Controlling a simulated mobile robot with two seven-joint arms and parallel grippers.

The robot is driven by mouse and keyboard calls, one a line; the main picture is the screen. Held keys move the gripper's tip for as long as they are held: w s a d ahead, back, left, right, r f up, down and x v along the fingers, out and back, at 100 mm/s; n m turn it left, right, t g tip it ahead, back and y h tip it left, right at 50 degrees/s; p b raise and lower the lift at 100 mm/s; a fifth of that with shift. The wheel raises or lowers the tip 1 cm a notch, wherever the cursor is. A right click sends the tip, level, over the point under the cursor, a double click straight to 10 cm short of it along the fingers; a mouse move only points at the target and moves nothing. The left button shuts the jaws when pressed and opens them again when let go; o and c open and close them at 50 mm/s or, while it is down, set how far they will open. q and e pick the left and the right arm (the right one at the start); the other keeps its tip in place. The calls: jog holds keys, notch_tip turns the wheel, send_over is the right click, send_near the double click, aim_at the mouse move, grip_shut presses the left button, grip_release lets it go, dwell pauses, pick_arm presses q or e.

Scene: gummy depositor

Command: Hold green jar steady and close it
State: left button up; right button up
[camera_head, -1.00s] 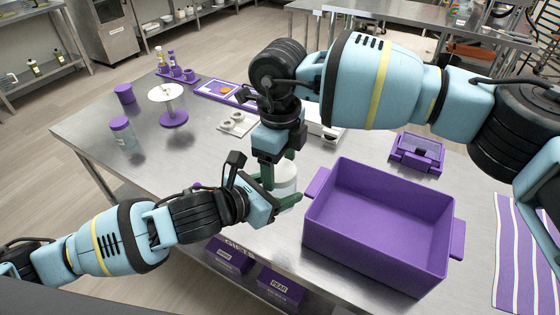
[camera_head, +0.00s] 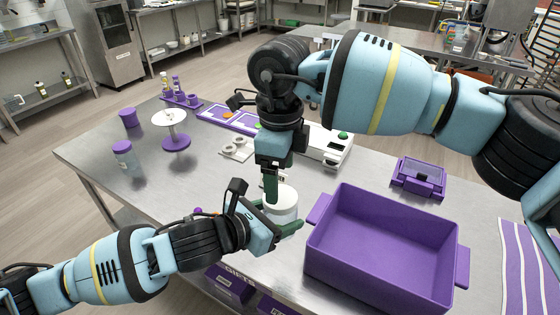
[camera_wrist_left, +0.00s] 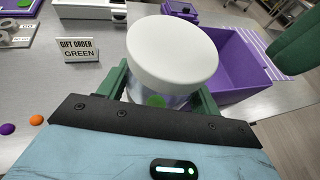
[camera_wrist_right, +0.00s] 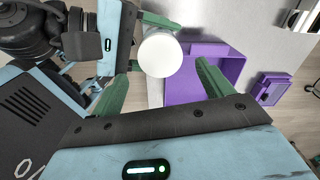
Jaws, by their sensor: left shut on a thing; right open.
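The jar (camera_wrist_left: 157,101) is clear with a little green showing inside. Its white lid (camera_wrist_left: 172,50) sits on top and looks level; how tightly it is seated I cannot tell. My left gripper (camera_head: 277,220) is shut on the jar's sides, below the lid, near the table's front edge. My right gripper (camera_head: 279,184) points down above the lid, open. In the right wrist view the round lid (camera_wrist_right: 161,54) lies between its two spread green fingers, near their tips; contact is not visible.
A purple bin (camera_head: 384,215) stands just right of the jar. A "Gift order green" sign (camera_wrist_left: 78,50) stands nearby. Behind are a white machine (camera_head: 330,147), a purple-based stand (camera_head: 176,143) and a purple-lidded jar (camera_head: 124,156). The left-middle table is mostly clear.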

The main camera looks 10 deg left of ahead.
aim_at(280, 196)
jog(key=n, duration=0.2)
jog(key=r+n, duration=0.1)
jog(key=n, duration=0.3)
jog(key=shift+r, duration=0.35)
jog(key=n, duration=0.2)
jog(key=r+n, duration=0.1)
jog(key=n, duration=0.2)
jog(key=shift+r, duration=0.1)
jog(key=shift+f, duration=4)
jog(key=c, duration=1)
jog(key=shift+m, duration=0.9)
jog(key=o, duration=1.2)
